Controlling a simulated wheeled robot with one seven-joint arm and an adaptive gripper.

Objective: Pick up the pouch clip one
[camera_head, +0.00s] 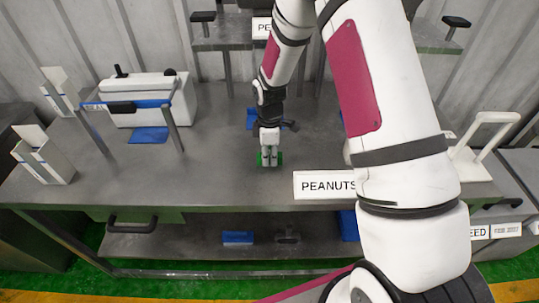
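My gripper (269,157) points down at the grey table (220,185), near the middle of its top. A small green thing (279,158) shows at and around its fingertips; it may be the pouch clip, but it is too small to tell. I cannot tell whether the fingers are closed on it or whether it touches the table. A small dark thing (291,125) lies just behind the gripper, beside a blue piece (251,117) partly hidden by my wrist.
A white box-shaped unit (150,87) with a metal frame and a blue pad (148,135) stands at the left. White holders (47,160) are at the far left. A PEANUTS sign (325,185) is at the front edge. A white frame (484,140) stands at the right. The table's front-left area is clear.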

